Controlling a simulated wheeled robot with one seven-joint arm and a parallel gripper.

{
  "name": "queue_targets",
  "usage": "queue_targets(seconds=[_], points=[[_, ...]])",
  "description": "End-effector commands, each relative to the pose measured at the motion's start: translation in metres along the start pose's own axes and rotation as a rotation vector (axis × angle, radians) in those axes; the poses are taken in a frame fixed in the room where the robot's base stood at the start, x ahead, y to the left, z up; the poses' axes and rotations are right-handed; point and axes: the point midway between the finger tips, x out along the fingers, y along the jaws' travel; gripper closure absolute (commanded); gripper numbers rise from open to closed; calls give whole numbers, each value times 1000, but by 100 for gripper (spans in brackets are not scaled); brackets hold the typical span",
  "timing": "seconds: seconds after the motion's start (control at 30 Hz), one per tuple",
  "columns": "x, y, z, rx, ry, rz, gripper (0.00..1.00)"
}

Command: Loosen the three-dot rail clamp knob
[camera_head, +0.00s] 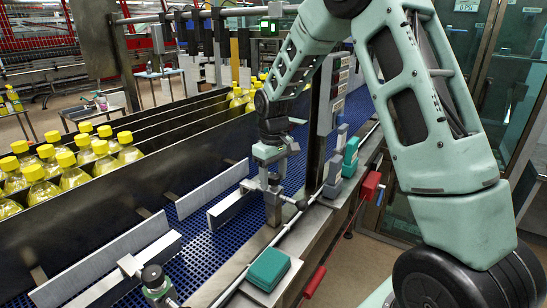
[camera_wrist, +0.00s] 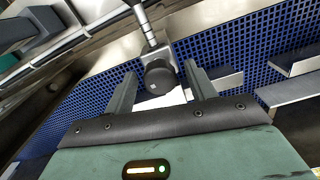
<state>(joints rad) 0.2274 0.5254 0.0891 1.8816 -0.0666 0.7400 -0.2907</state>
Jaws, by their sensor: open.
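A dark round clamp knob (camera_wrist: 160,78) on a metal rod is in the middle of the wrist view. My gripper (camera_wrist: 161,70) is open, one finger on each side of the knob; I cannot tell whether either touches it. A small pale mark shows on the knob's face, but I cannot read its dots. In the head view my gripper (camera_head: 268,168) points down over a rail clamp (camera_head: 274,192) beside the conveyor and partly hides it. Another clamp with a dark knob (camera_head: 152,275) stands at the lower left of the head view, away from my gripper.
The blue mesh conveyor (camera_head: 203,230) carries pale guide rails (camera_head: 212,190). Yellow-capped bottles (camera_head: 72,172) stand in lanes at the left. A teal box (camera_head: 267,269) and a red handle (camera_head: 370,187) sit along the right-hand frame. Grey control boxes rise behind my gripper.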

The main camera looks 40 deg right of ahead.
Motion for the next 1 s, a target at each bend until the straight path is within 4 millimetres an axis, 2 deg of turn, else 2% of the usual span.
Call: queue_targets(seconds=[0.17,0.5,0.7,0.83,1.0], points=[[-27,0,-1,0,8,3,45],[-107,0,-1,0,7,2,45],[-145,0,0,-1,3,1,45],[-161,0,0,0,2,0,45],[-168,0,0,0,0,-1,45]])
